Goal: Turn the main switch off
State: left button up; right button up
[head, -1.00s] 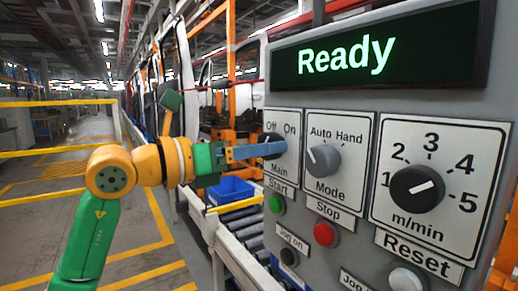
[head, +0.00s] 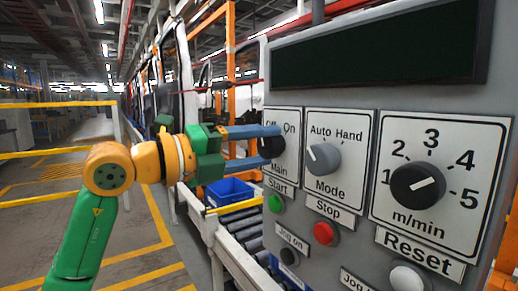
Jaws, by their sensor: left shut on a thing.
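The main switch (head: 271,147) is a black knob on a white plate marked Off, On and Main, at the left of the grey panel. My left gripper (head: 268,148) is shut on this knob, with one blue finger above and one below. The upper finger partly covers the Off mark, and I cannot make out the knob's pointer. The display (head: 380,50) above is dark and blank. My right gripper is not in view.
On the panel are a grey Mode knob (head: 323,158), a black m/min knob (head: 418,187), a green Start button (head: 275,203), a red Stop button (head: 325,233) and a white Reset button (head: 408,278). A blue crate (head: 230,189) sits behind my gripper.

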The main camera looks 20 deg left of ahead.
pick_arm(q)
jog(key=shift+r+n, duration=0.1)
jog(key=shift+n, duration=2.2)
jog(key=o, duration=1.2)
jog(key=shift+c, duration=0.2)
jog(key=shift+o, duration=1.1)
jog(key=shift+w+d, duration=0.1)
jog(key=b+v, duration=0.3)
jog(key=v, duration=0.4)
